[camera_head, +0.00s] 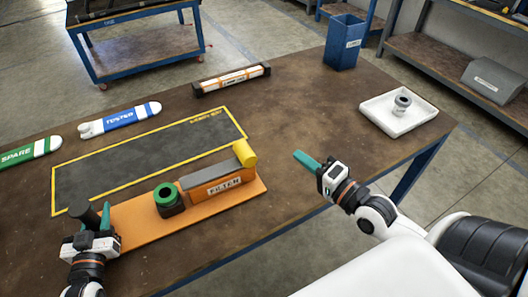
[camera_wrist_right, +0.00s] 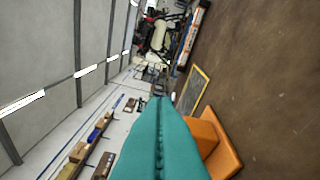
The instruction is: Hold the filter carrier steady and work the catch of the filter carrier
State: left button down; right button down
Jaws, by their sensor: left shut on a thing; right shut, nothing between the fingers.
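The filter carrier is an orange plate (camera_head: 135,222) with a grey box labelled FILTER (camera_head: 215,180), a green-ringed dark fitting (camera_head: 167,197) and a yellow catch (camera_head: 244,153) at the box's right end. A dark upright post (camera_head: 89,213) stands at the plate's left end. My left gripper (camera_head: 93,220) is shut on this post. My right gripper (camera_head: 297,155) is shut and empty, to the right of the yellow catch and apart from it. In the right wrist view its teal fingers (camera_wrist_right: 160,105) are together, with orange carrier parts (camera_wrist_right: 222,152) at lower right.
A yellow-bordered dark mat (camera_head: 110,168) lies behind the carrier. A blue bin (camera_head: 344,43) and a white tray (camera_head: 375,117) with a grey ring part (camera_head: 402,101) are right.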

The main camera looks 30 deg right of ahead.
aim_at(240, 172)
jog(key=w+a+f+m, duration=0.1)
jog(key=w+a+f, duration=0.1)
jog(key=w+a, duration=0.3)
jog(key=shift+f+x, duration=0.35)
jog(key=shift+x, duration=1.45)
pick_arm(q)
jog(key=shift+d, duration=0.1)
pick_arm(e)
jog(key=a, duration=0.7)
jog(key=shift+w, duration=0.1)
jog(key=shift+d, duration=0.1)
